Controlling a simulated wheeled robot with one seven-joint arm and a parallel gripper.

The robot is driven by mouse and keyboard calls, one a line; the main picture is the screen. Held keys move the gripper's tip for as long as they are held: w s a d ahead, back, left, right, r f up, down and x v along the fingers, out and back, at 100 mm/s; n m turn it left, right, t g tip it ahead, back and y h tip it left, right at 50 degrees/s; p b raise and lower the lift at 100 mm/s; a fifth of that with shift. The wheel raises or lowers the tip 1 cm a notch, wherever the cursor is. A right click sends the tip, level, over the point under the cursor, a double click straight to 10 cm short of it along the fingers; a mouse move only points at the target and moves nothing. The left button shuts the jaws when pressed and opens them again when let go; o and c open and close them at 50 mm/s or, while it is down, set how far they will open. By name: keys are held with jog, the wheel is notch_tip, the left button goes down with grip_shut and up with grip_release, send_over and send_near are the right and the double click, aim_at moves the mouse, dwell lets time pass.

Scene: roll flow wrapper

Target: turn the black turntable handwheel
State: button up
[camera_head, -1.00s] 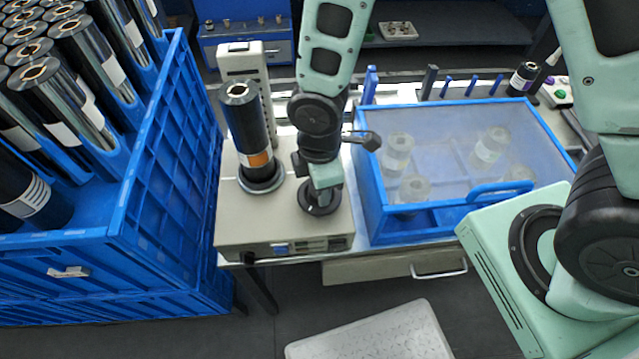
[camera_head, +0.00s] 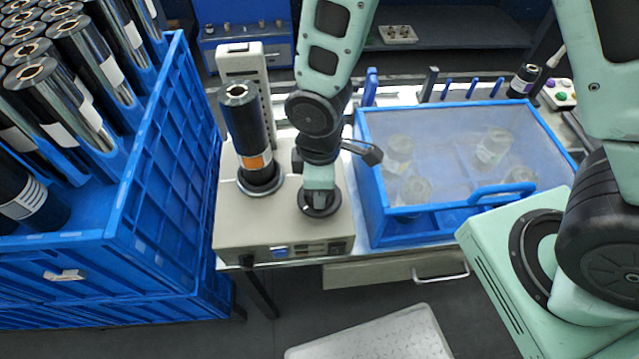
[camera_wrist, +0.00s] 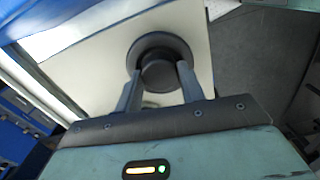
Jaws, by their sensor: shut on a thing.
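The black turntable handwheel (camera_head: 322,207) sits flat on top of the beige machine, to the right of the turntable; my gripper hides much of it in the head view. The wrist view shows the handwheel (camera_wrist: 159,45) as a black disc with a raised round hub. My gripper (camera_wrist: 158,78) has a finger on each side of the hub and is shut on it. In the head view my gripper (camera_head: 320,195) points down onto the handwheel. The turntable (camera_head: 260,184) carries an upright black film roll (camera_head: 246,130) with an orange label.
A blue crate (camera_head: 165,190) of black rolls stands at the left. A blue clear-lidded case (camera_head: 372,215) holding several rolls is close to the right of my gripper. A beige post (camera_head: 240,62) rises behind the roll. A white step (camera_head: 375,335) lies on the floor in front.

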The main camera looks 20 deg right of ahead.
jog(key=o, duration=1)
jog(key=shift+r, duration=0.1)
notch_tip(320, 180, up, 17)
jog(key=shift+r+p, duration=0.1)
jog(key=shift+p, duration=0.45)
jog(key=s+d+m, duration=0.1)
jog(key=s+m, duration=0.1)
jog(key=s, duration=0.1)
jog(key=s+d+r+m, duration=0.1)
jog(key=s+m, duration=0.1)
jog(key=s, duration=0.2)
jog(key=s+d+r+m, duration=0.1)
jog(key=s+m, duration=0.1)
jog(key=s, duration=0.1)
jog(key=shift+s+d+r+m+y, duration=0.1)
jog(key=shift+s+r+m+y, duration=0.05)
jog(key=shift+s+m+y, duration=0.2)
